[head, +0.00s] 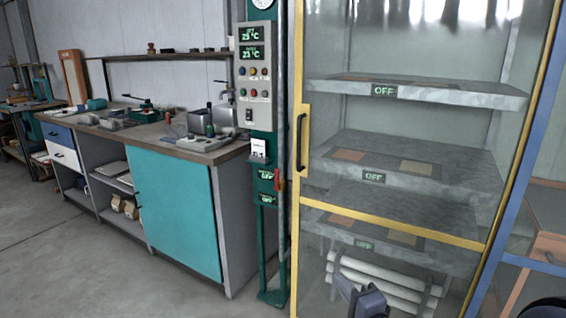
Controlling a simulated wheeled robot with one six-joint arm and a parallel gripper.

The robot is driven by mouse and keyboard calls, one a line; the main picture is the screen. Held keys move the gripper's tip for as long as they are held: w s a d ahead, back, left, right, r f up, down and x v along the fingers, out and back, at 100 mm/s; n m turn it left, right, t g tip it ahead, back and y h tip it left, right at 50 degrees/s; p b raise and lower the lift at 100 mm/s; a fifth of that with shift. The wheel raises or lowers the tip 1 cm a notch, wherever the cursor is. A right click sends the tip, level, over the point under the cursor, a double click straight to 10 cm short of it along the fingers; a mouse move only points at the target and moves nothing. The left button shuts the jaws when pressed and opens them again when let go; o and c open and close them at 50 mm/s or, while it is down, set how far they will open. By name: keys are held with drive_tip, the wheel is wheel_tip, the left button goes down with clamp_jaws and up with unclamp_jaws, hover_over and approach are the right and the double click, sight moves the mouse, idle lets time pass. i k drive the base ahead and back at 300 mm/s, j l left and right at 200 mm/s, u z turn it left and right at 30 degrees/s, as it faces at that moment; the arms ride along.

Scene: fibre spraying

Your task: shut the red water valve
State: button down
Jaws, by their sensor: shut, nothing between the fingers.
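The red water valve (279,182) is a small red lever on the thin grey vertical pipe (283,110) beside the green post. The lever looks upright, roughly along the pipe, though it is small in this view. My gripper (345,284) shows at the bottom edge, dark grey, in front of the glass cabinet's lower part. It is shut and empty, to the right of the valve and lower in the picture, apart from it. The rest of the arm is mostly cut off by the frame.
A glass cabinet (392,228) with a yellow frame and shelves marked OFF stands right of the pipe; its door looks closed. The green post (263,215) carries a control panel (252,75) and small OFF displays. A workbench (178,190) stands left. Floor at lower left is clear.

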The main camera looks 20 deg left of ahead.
sight(277, 187)
drive_tip(key=i+j+z, duration=0.1)
drive_tip(key=i+j, duration=1)
drive_tip(key=j, duration=0.25)
drive_tip(key=i+z, duration=0.05)
